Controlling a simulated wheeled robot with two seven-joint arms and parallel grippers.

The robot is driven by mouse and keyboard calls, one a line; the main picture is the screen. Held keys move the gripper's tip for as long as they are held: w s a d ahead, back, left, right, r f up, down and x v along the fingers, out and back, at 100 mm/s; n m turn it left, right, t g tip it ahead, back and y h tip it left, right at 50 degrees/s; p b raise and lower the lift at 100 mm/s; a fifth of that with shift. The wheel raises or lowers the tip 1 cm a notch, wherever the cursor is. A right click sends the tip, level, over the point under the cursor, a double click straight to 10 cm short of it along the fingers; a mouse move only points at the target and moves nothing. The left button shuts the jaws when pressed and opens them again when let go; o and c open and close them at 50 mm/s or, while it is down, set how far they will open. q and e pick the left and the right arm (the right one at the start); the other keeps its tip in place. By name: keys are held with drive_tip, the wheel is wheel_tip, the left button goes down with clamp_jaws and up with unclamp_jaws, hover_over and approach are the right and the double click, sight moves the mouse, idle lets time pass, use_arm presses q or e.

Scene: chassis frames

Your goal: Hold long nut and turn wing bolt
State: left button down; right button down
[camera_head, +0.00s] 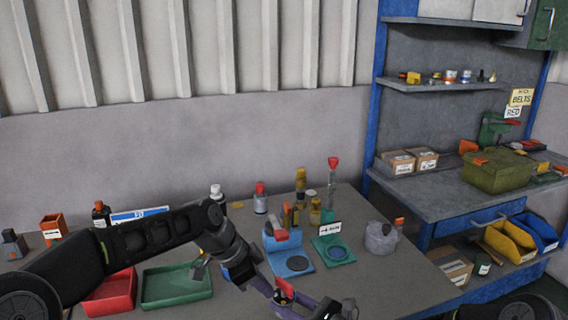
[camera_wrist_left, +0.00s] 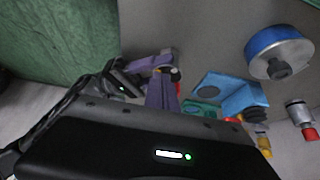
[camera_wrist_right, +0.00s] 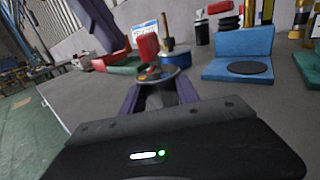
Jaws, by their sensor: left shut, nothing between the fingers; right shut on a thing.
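A red flat-topped part with a dark base, seemingly the wing bolt (camera_head: 285,287), stands between my grippers; its red plate shows upright in the right wrist view (camera_wrist_right: 147,47). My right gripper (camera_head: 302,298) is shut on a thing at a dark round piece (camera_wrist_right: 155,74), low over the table. Whether that is the long nut I cannot tell, as the fingers hide it. My left gripper (camera_head: 268,290) is shut and empty, close to the red part. In the left wrist view its purple fingers (camera_wrist_left: 162,90) lie near the right gripper (camera_wrist_left: 150,62).
A blue stand (camera_head: 290,263) with a red block and a green stand (camera_head: 333,250) sit behind the grippers. Red (camera_head: 110,293) and green (camera_head: 177,287) trays lie left. A round blue tin (camera_wrist_left: 280,48) is near the left arm.

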use_arm(q)
drive_tip(key=shift+w+d, duration=0.4)
drive_tip(key=shift+d, duration=0.05)
idle(1.1)
drive_tip(key=shift+w+a, duration=0.25)
drive_tip(key=shift+w, duration=0.15)
idle(0.4)
drive_tip(key=shift+w+a, duration=0.15)
drive_tip(key=shift+w, duration=0.55)
drive_tip(key=shift+w, duration=0.15)
drive_tip(key=shift+a, duration=0.15)
drive_tip(key=shift+a, duration=0.25)
idle(0.4)
